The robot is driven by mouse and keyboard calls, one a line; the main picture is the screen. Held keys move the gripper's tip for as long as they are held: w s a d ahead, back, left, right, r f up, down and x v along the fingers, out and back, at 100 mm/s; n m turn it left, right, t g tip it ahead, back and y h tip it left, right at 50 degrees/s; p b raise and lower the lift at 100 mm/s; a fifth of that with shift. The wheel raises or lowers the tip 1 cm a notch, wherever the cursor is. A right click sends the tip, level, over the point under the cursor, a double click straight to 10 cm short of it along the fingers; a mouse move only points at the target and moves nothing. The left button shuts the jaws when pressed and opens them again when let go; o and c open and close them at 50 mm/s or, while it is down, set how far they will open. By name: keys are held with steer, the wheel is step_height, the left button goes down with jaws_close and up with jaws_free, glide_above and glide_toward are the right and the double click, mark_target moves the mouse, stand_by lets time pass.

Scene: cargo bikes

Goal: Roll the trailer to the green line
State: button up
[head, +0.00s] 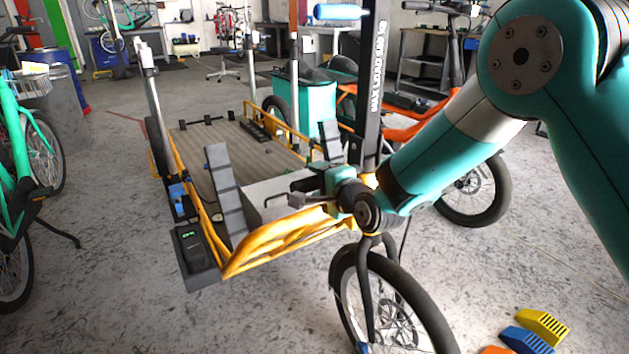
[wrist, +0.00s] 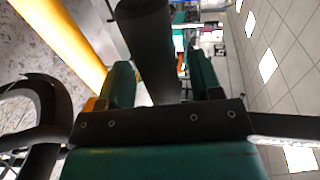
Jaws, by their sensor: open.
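The trailer, a low flatbed with a yellow tube frame (head: 278,236) and grey ribbed deck (head: 215,158), stands in the middle of the head view. Dark ramp-like plates stand up from its near end. My gripper (head: 322,186) is over that near end. In the wrist view the two teal fingers of my gripper (wrist: 163,82) are apart. A thick dark cylinder (wrist: 148,35) shows between or just beyond them; I cannot tell whether they touch it. A yellow bar (wrist: 62,42) runs at upper left. I see no green line in either view.
A spoked wheel (head: 388,308) stands below my gripper; I cannot tell what it belongs to. Yellow (head: 542,324) and blue (head: 525,341) wedges lie at lower right. A green bike (head: 18,150) stands left, an orange bike (head: 408,132) right. Grey floor is clear at front left.

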steer(key=shift+x, duration=1)
jaws_close()
